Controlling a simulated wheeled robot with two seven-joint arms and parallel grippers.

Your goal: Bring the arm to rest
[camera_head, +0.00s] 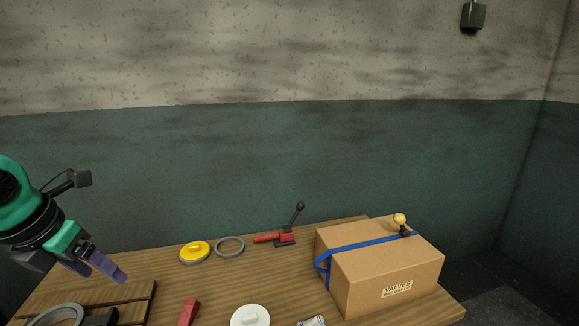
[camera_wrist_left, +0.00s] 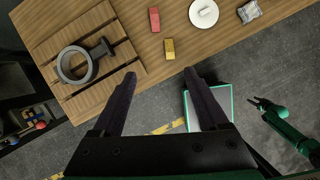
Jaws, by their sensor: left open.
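My left gripper (camera_head: 103,268) is at the left of the head view, raised over the left part of the wooden table (camera_head: 235,285). Its two dark fingers are spread, and the left wrist view (camera_wrist_left: 160,75) shows nothing between them. A grey ring-shaped valve casting (camera_wrist_left: 62,72) lies on a slatted wooden board (camera_wrist_left: 100,22), clear of the fingers. My right gripper (camera_wrist_left: 258,103) shows small at the right of the left wrist view, over the floor; its jaws are too small to judge.
On the table are a yellow lid (camera_head: 194,249), grey ring (camera_head: 231,247), red clamp (camera_head: 283,237), white lid (camera_head: 250,316), red block (camera_head: 188,311), yellow block (camera_wrist_left: 169,49) and silver packet (camera_wrist_left: 249,11). A strapped carton (camera_head: 375,273) stands at right. Grey floor (camera_wrist_left: 130,130) lies before the table.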

